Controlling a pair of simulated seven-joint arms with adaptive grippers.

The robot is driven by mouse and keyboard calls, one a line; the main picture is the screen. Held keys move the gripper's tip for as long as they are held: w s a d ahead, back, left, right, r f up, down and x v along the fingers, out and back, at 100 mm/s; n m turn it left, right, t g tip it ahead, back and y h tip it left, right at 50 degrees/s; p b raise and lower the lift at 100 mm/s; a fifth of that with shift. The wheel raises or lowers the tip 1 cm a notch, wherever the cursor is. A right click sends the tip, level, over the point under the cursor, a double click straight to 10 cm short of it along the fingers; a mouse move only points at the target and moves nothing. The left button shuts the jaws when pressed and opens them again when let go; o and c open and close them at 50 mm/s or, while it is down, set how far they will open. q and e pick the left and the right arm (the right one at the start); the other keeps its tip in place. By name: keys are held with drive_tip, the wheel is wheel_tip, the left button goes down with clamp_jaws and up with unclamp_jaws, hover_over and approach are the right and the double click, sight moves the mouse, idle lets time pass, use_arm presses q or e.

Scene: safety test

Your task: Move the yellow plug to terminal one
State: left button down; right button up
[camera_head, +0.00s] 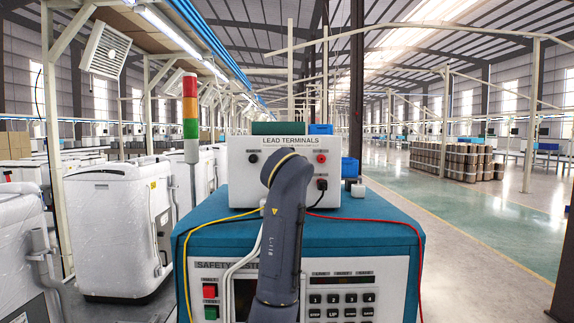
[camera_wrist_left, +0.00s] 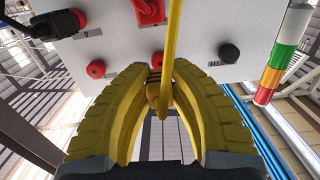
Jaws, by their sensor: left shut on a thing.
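The white lead terminals panel (camera_head: 240,178) stands on the teal safety tester (camera_head: 395,225). My left arm covers its middle, and the gripper is hidden behind the arm in the head view. In the left wrist view, my left gripper's yellow fingers (camera_wrist_left: 157,100) are shut on the yellow plug (camera_wrist_left: 154,88), which is mostly hidden between them. Its yellow cable (camera_wrist_left: 172,35) runs up across the panel. A red terminal (camera_wrist_left: 157,60) lies just beyond the fingertips, with another red terminal (camera_wrist_left: 96,68) to the left and a black terminal (camera_wrist_left: 229,53) to the right. I cannot read the terminal numbers. My right gripper is out of view.
A black plug (camera_wrist_left: 58,24) and a red plug (camera_wrist_left: 149,11) sit in the panel. A red cable (camera_head: 410,226) drapes over the tester's right side. A signal tower (camera_head: 190,110) stands at the left.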

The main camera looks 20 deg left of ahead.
use_arm(q)
drive_tip(key=shift+x, duration=1.1)
drive_tip(key=shift+w+a, duration=0.2)
drive_tip(key=shift+w, duration=0.4)
idle(2.0)
drive_tip(key=c, duration=1.2)
unclamp_jaws()
drive_tip(key=shift+c, duration=0.2)
drive_tip(key=v, duration=1.2)
drive_tip(key=shift+a, duration=0.1)
